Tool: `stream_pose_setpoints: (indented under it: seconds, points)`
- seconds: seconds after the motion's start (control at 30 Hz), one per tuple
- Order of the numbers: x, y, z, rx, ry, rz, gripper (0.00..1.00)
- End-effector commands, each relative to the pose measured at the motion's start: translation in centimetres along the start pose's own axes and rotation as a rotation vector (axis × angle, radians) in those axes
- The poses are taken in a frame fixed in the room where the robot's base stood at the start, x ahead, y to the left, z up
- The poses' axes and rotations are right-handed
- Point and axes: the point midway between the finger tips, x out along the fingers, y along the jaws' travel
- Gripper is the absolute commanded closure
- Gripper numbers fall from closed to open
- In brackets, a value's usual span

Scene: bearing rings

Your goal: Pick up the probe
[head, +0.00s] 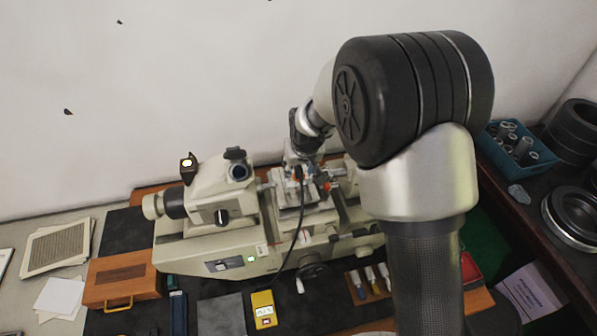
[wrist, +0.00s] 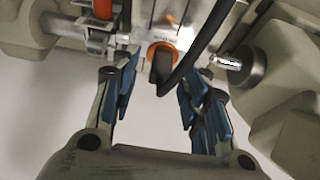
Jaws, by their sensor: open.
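What looks like the probe (wrist: 160,60) is a dark piece with an orange ring and a black cable, at the top middle of the wrist view. My gripper (wrist: 162,80) is open, with its blue-padded fingers to the left and right of the dark piece. I see no finger contact with it. In the head view the black cable (head: 301,215) runs down from the middle of the beige measuring machine (head: 240,235).
A metal spindle tip (wrist: 228,62) juts in close to the right finger, and a metal fixture (wrist: 75,45) stands near the left one. A wooden box (head: 120,278), a yellow device (head: 263,308) and a blue bin (head: 517,150) stand around the machine.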

Motion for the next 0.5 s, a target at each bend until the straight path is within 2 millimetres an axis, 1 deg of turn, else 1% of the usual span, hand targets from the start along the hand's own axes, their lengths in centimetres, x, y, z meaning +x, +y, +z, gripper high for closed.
stream_pose_setpoints:
  seconds: [0.1,0.5]
  points:
    - [-0.03,0.0,-0.01,0.0,0.0,0.0,0.58]
    - [-0.05,0.0,-0.01,0.0,0.0,0.0,0.85]
